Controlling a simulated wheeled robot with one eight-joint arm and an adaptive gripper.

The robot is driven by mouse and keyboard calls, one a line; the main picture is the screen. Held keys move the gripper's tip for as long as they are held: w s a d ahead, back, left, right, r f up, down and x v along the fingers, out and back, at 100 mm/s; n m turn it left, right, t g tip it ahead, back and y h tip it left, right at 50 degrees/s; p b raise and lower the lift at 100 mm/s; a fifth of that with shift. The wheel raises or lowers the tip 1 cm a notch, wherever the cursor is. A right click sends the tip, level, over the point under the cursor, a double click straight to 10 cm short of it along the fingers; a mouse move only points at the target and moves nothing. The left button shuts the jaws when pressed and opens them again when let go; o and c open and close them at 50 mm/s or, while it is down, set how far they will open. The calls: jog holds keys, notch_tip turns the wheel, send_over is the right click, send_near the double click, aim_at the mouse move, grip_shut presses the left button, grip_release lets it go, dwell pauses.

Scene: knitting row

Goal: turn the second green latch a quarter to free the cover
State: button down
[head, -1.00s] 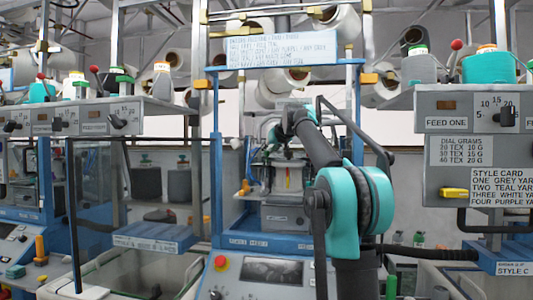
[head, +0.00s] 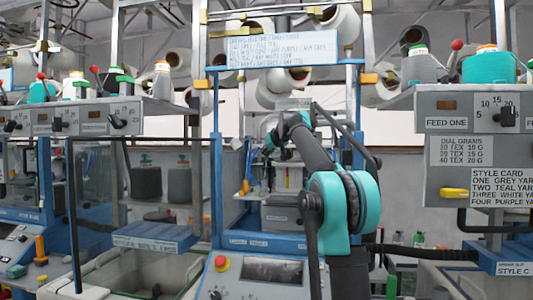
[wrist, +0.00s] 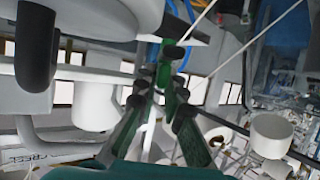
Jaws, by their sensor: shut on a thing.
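In the wrist view, my gripper (wrist: 158,102) reaches up from the bottom edge with its two dark fingers closed in around a narrow green piece. This green piece (wrist: 165,76), which looks like a green latch, lies between and just beyond the fingertips, with dark ends. How far it is turned I cannot tell, nor whether it is the second latch. In the head view, my arm reaches into the blue-framed knitting machine (head: 213,150); its end is small there and the fingers cannot be made out. The cover cannot be made out clearly.
White yarn cones (head: 340,20) hang above the machine. A grey feed panel (head: 460,122) stands close on the right, another (head: 70,122) on the left. In the wrist view, a dark curved bar (wrist: 36,50) and a white cylinder (wrist: 95,106) are near the fingers.

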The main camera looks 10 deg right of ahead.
jog(key=shift+m+h, duration=0.6)
jog(key=shift+h, duration=0.1)
jog(key=shift+m+t+h, duration=0.3)
jog(key=shift+m+h, duration=0.6)
jog(key=shift+h, duration=0.3)
jog(key=shift+m+h, duration=1.1)
jog(key=shift+d+m+g+h, duration=0.15)
jog(key=shift+m+g+h, duration=0.35)
jog(key=shift+m+h, duration=0.15)
jog(key=c, duration=1.6)
grip_release()
